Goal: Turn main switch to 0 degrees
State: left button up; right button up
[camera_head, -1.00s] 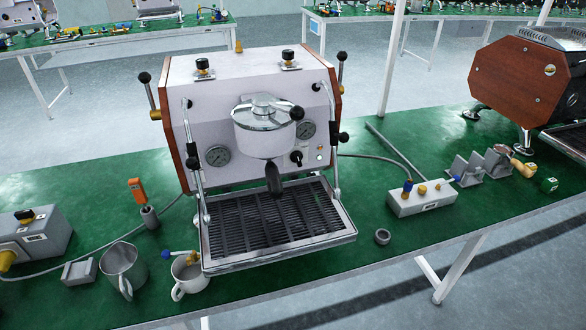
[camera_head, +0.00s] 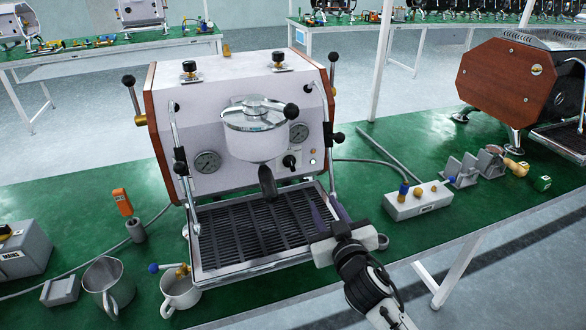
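A small black rotary knob (camera_head: 289,160) sits on the white front panel of the espresso machine (camera_head: 210,110), right of the group head and beside a small lit lamp (camera_head: 312,162). It looks like the main switch; its exact angle is too small to read. My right gripper (camera_head: 328,211) is at the drip tray's right front corner, below and right of the knob and apart from it. Its two dark fingers point up toward the machine, stand apart and hold nothing. My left gripper is out of view.
The portafilter handle (camera_head: 267,182) hangs left of the knob, over the drip tray (camera_head: 262,268). A lever with a black grip (camera_head: 335,137) stands right of it. A grey box marked MAINS (camera_head: 24,252) and metal jugs are at left. A valve block (camera_head: 418,202) stands at right.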

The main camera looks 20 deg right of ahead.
jog(key=n+t+y, duration=0.2)
send_near(291, 161)
jog(key=s, duration=0.2)
jog(key=w+b, duration=0.1)
jog(key=w, duration=0.9)
jog(key=shift+a+r, duration=0.1)
jog(key=shift+r, duration=0.05)
jog(key=shift+c, duration=0.2)
grip_shut()
